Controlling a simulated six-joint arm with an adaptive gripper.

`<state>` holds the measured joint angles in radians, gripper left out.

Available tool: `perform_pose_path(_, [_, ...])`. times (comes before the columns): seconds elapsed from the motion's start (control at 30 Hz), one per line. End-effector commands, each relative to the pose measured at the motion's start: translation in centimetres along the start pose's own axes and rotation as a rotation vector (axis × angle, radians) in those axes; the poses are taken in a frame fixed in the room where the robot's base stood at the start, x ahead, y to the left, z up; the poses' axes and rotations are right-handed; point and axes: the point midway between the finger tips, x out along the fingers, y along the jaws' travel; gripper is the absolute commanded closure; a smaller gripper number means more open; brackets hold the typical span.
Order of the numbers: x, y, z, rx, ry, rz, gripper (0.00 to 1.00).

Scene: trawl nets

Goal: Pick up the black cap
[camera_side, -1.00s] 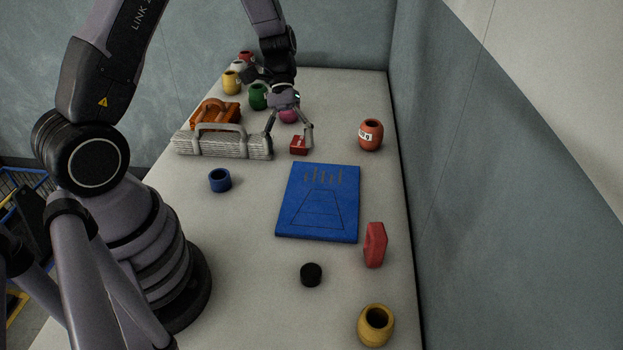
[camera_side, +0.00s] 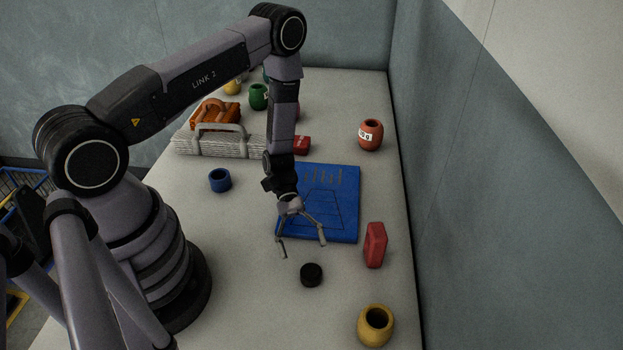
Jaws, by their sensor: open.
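The black cap (camera_side: 311,274) is a small dark round piece lying on the pale table, in front of the blue board and left of the red block. My gripper (camera_side: 303,249) is open and empty, pointing down above the table. In the picture its fingertips are just above and behind the cap, apart from it. The cap is fully visible.
A blue board (camera_side: 343,210) lies behind the cap, partly under my gripper in the picture. A blue ring (camera_side: 220,180) stands left. Table left of the cap is clear.

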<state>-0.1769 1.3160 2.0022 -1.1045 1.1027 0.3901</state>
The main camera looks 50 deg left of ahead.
Motion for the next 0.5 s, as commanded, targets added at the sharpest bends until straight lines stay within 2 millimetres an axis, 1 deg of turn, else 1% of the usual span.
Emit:
perform_pose_path(0.17, [1.3, -0.1, -0.1, 0.0, 0.0, -0.003, 0.25])
perform_pose_path(0.4, [4.9, -0.1, -0.4, 0.0, 0.0, -0.004, 0.25])
perform_pose_path(0.5, [5.6, -0.1, -0.4, 0.0, 0.001, -0.002, 0.25])
